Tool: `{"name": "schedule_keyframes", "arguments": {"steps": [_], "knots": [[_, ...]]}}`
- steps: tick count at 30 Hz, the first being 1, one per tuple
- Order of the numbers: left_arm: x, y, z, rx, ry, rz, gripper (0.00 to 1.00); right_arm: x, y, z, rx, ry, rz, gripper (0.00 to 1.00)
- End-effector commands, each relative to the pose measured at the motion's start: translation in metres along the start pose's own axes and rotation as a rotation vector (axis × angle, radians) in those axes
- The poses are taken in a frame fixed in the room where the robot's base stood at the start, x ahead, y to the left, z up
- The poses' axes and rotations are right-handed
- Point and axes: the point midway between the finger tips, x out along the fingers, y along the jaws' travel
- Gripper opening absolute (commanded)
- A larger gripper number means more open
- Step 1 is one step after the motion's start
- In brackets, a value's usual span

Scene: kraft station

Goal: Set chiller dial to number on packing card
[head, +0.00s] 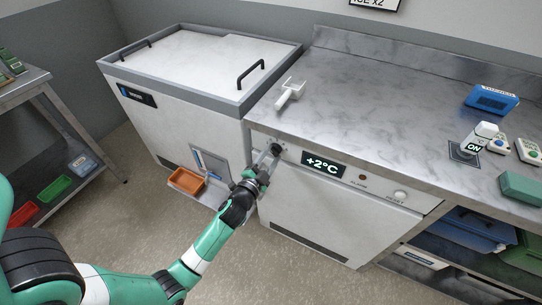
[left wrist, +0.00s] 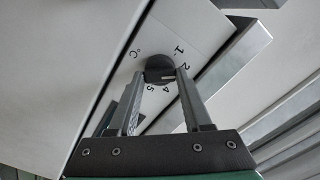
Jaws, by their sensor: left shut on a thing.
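The chiller dial (head: 277,149) is a dark round knob at the left end of the chiller's front panel. My left gripper (head: 268,160) is shut on it, with one finger on each side. In the left wrist view the dial (left wrist: 156,64) sits between the fingertips of my left gripper (left wrist: 159,73). The marks °C, 1, 2, 4 and 5 show around it; no 3 can be made out. The display (head: 322,165) beside the dial reads +2°C. A wall sign (head: 374,4), cut off at the top, seems to read "ICE x2"; I cannot tell whether it is the packing card. My right gripper is out of view.
A white scoop (head: 290,93) lies on the steel counter (head: 370,90) above the dial. A lidded chest (head: 200,65) stands to the left, with an orange bin (head: 187,181) low at its front. A blue box (head: 490,98) and small devices are at the counter's right.

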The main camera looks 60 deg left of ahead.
Motion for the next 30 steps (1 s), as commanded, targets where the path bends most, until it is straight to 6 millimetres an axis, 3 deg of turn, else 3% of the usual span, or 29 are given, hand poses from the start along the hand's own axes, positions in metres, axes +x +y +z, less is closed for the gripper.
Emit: {"name": "schedule_keyframes", "arguments": {"steps": [1, 2, 6, 17, 20, 30], "knots": [[0.0, 0.0, -0.001, -0.001, 0.002, -0.001, 0.0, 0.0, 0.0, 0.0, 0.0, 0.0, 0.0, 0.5], [0.0, 0.0, -0.001, -0.001, 0.002, -0.001, 0.53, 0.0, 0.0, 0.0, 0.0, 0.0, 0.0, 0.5], [0.0, 0.0, 0.0, -0.001, 0.001, 0.0, 0.78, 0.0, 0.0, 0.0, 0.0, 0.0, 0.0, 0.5], [-0.004, 0.0, 0.0, -0.001, 0.0, 0.001, 0.79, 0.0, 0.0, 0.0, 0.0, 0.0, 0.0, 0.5], [-0.018, 0.001, 0.0, -0.002, -0.001, 0.002, 0.79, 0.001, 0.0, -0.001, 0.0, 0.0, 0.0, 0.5], [-0.095, 0.003, 0.001, 0.0, 0.001, 0.002, 0.79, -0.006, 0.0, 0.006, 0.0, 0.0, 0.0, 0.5]]}}
